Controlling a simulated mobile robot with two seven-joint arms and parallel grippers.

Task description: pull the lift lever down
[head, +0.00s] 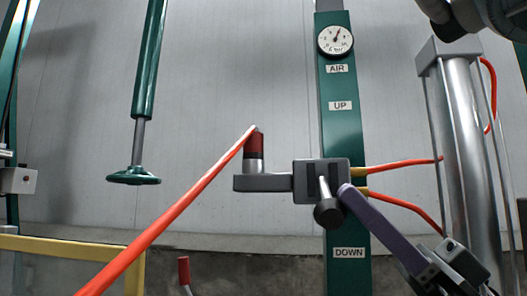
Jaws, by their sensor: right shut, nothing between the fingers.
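The lift lever (323,188) is a short grey rod with a dark round knob (328,214). It comes out of the front of a grey valve block (302,181) on a green post (340,130), between the UP and DOWN labels. The lever points toward me and slopes down in the picture. My right gripper (346,191) reaches in from the lower right with its purple fingers shut and empty. Its tips show just right of the lever, overlapping the block's lower right corner; whether they touch is unclear. My left gripper is out of view.
An orange hose (170,215) crosses to a red fitting (254,146) left of the block. Two orange hoses (405,165) run right to a grey cylinder (465,145). A green rod with a disc foot (134,176) hangs at left. A gauge (335,41) tops the post.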

